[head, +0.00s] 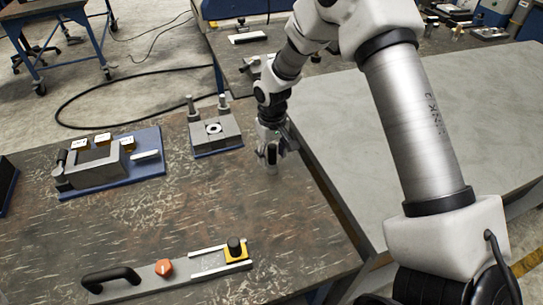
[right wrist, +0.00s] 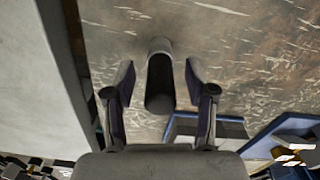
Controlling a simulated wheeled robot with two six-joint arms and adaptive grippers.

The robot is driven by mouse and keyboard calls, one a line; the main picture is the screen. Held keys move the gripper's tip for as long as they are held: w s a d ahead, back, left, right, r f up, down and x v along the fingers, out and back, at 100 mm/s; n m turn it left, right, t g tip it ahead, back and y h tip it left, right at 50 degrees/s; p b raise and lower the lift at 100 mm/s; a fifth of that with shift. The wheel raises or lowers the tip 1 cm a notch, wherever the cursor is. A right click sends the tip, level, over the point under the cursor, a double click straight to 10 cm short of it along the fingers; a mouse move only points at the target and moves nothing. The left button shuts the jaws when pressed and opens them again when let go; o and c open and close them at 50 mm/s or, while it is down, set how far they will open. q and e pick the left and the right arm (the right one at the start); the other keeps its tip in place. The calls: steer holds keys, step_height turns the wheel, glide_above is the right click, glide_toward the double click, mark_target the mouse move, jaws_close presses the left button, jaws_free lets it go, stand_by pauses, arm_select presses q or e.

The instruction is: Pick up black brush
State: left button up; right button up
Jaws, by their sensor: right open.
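A dark, upright cylinder, which looks like the black brush (right wrist: 159,85), stands between the fingers of my right gripper in the right wrist view. My right gripper (right wrist: 160,72) is open, with one finger on each side of it and a visible gap at both sides. In the head view my right gripper (head: 271,158) points down low over the brown table, near its right edge. The brush is mostly hidden there by the gripper. My left gripper is not in view.
On the brown table (head: 210,215), a grey block with two posts (head: 215,131) stands just left of my gripper. A blue-based fixture (head: 108,160) lies farther left. A metal strip with a black handle and orange knob (head: 165,268) lies in front. A grey table (head: 335,120) adjoins on the right.

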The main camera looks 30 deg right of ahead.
steer(key=shift+w+f, duration=0.25)
steer(key=shift+f, duration=0.5)
steer(key=shift+s+r, duration=0.2)
steer(key=shift+s, duration=0.05)
steer(key=c, duration=0.4)
jaws_close()
steer(key=shift+r, duration=0.5)
step_height(320, 180, up, 2)
steer(key=shift+r+b, duration=0.1)
steer(key=shift+b, duration=0.35)
steer(key=s+a+r+b, duration=0.1)
steer(key=s+a, duration=0.2)
steer(key=s, duration=0.4)
steer(key=s+a+b, duration=0.1)
steer(key=s+a, duration=0.3)
steer(key=s, duration=0.3)
steer(key=shift+r+b, duration=0.3)
steer(key=shift+r, duration=0.05)
